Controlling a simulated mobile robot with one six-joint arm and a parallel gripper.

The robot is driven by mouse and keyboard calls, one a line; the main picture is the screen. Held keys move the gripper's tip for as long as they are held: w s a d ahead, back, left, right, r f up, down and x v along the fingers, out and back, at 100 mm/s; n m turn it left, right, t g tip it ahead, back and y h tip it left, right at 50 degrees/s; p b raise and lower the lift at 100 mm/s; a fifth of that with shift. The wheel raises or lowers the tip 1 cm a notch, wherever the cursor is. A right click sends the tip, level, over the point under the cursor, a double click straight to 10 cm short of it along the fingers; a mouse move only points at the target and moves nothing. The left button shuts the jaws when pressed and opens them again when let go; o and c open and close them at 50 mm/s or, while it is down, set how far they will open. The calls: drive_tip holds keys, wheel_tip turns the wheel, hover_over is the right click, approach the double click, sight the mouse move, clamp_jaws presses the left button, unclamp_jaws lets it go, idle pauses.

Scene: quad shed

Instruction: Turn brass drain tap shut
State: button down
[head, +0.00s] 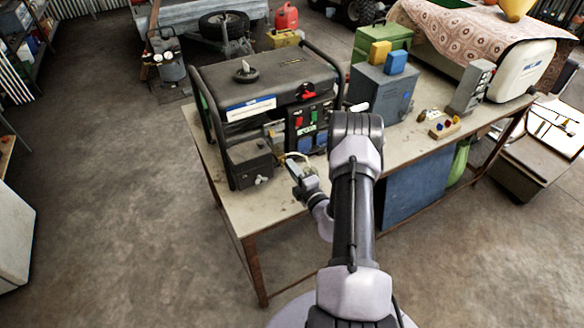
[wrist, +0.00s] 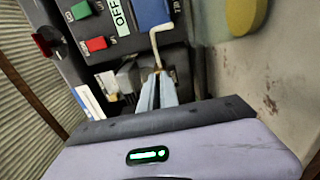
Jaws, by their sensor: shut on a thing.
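A black generator (head: 262,88) stands on the bench, its control panel facing me. My gripper (head: 297,172) is low in front of that panel. In the wrist view, my gripper (wrist: 157,82) has its narrow grey fingers close together on the lower end of a thin, bent, pale lever (wrist: 154,45). The lever also shows in the head view (head: 301,156). The lever's upper end bends sideways below a blue block on the panel. No clear brass tap body shows; the fingers hide the gripped spot, and I cannot tell whether the lever belongs to the tap.
Green and red buttons (wrist: 96,44) and an OFF label (wrist: 118,16) are close to the fingers. A dark box (head: 248,162) is left of my gripper. A grey box (head: 380,92) stands to the right. The bench's front edge (head: 275,215) is clear.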

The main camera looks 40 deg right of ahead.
drive_tip(key=c, duration=1.6)
unclamp_jaws()
drive_tip(key=p+v, duration=0.1)
drive_tip(key=v, duration=1.6)
drive_tip(key=shift+p, duration=0.4)
drive_tip(key=shift+s+a, duration=0.1)
